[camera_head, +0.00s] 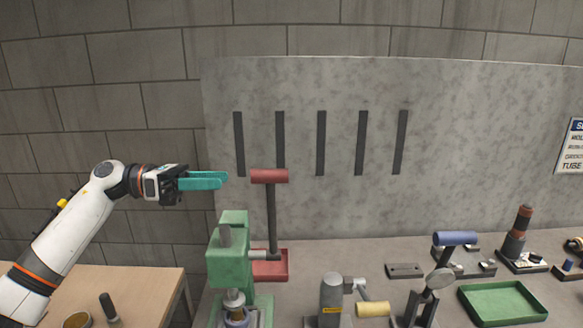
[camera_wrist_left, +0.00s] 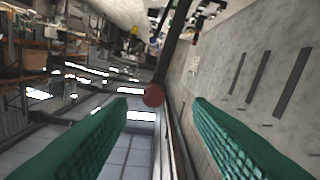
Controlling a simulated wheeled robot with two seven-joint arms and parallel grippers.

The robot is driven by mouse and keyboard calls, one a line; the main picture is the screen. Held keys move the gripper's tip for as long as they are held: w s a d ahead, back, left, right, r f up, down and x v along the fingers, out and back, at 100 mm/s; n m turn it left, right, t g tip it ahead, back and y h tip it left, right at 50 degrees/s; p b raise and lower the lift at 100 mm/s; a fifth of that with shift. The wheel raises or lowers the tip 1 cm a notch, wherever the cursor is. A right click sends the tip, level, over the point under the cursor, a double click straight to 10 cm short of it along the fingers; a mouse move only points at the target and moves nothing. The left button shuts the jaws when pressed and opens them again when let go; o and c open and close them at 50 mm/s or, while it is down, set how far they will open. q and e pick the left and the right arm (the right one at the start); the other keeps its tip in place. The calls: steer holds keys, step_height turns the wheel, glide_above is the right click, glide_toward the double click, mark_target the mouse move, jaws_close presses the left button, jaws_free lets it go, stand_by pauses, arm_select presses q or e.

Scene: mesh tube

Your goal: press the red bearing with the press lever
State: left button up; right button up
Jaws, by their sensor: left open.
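The green press (camera_head: 228,262) stands at the left of the grey bench. Its lever is a dark rod (camera_head: 271,218) standing upright, topped by a red handle (camera_head: 269,176). My left gripper (camera_head: 225,181) is open and empty, its teal fingers just left of the handle and apart from it. In the left wrist view, the handle's round red end (camera_wrist_left: 153,95) shows ahead, between the open fingers (camera_wrist_left: 160,104). Under the press ram is a bluish ring (camera_head: 236,316); I cannot make out a red bearing there. A red block (camera_head: 270,266) lies behind the lever's foot. My right gripper is not in view.
A grey panel (camera_head: 460,130) with dark slots rises behind the bench. Right of the press stand a grey tool with a yellow handle (camera_head: 373,309), a blue-handled tool (camera_head: 455,238) and a green tray (camera_head: 502,302). A wooden table (camera_head: 145,291) is at lower left.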

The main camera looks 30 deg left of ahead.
mark_target(265, 178)
arm_select(q)
steer(key=p+x, duration=0.2)
steer(key=x, duration=0.1)
steer(key=p+x, duration=0.2)
steer(key=x, duration=0.2)
steer(key=p+x, duration=0.2)
steer(key=x, duration=0.2)
steer(key=shift+s+d+r+p, duration=0.3)
steer(key=shift+d+r+p, duration=0.05)
steer(key=shift+d+r, duration=0.05)
steer(key=shift+w+f, duration=0.1)
steer(key=shift+c, duration=0.9)
jaws_close()
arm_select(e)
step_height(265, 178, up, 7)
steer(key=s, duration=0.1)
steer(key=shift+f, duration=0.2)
